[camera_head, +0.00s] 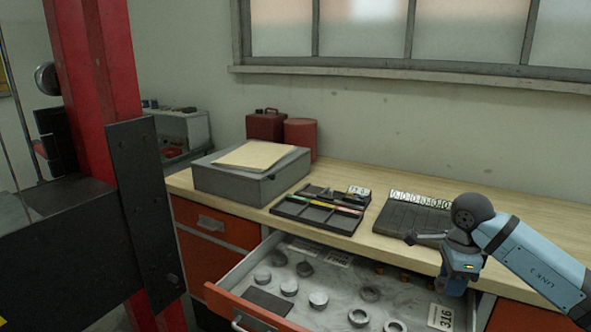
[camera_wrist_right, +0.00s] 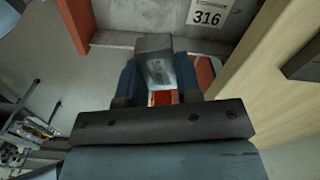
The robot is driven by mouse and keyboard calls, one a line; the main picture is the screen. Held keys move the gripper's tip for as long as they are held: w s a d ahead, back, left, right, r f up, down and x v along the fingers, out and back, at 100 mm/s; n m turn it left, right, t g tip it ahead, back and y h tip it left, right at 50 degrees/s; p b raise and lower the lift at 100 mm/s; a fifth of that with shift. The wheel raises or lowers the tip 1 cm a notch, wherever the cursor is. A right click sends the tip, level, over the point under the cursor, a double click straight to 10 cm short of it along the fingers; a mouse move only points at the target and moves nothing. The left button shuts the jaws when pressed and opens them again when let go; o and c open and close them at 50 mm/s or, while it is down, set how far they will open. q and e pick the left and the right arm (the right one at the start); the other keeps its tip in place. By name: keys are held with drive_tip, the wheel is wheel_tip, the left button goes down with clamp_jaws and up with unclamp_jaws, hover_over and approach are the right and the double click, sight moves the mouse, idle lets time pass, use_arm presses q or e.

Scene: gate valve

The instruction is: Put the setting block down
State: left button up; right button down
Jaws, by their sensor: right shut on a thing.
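The setting block (camera_wrist_right: 157,65) is a grey block with faint marks on its face, seen in the right wrist view. My right gripper (camera_head: 455,286) is shut on it, with one blue finger on each side. In the head view the gripper hangs over the right part of the open drawer (camera_head: 225,301), close to the bench's front edge. I cannot make out the block there. In the right wrist view the drawer floor with a 316 card (camera_wrist_right: 207,17) shows beyond the block. I cannot tell the block's height above the drawer. My left gripper is not in view.
The drawer holds several metal discs and rings (camera_head: 318,299), cards and a dark square pad (camera_head: 268,302). On the wooden bench (camera_head: 535,205) are a divided black tray (camera_head: 318,217), a dark rack (camera_head: 398,214) and a grey box (camera_head: 235,183). A red post (camera_head: 125,60) stands left.

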drive_tip(key=a+f+n, duration=0.4)
drive_tip(key=a+n, duration=0.7)
drive_tip(key=n, duration=1)
use_arm(q)
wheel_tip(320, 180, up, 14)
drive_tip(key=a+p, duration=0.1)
drive_tip(key=p, duration=1.5)
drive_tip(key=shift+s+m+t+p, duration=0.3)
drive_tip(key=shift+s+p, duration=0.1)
use_arm(e)
drive_tip(key=s+r, duration=1.1)
drive_tip(key=r, duration=0.1)
drive_tip(key=shift+d+r, duration=0.15)
drive_tip(key=shift+r, duration=0.1)
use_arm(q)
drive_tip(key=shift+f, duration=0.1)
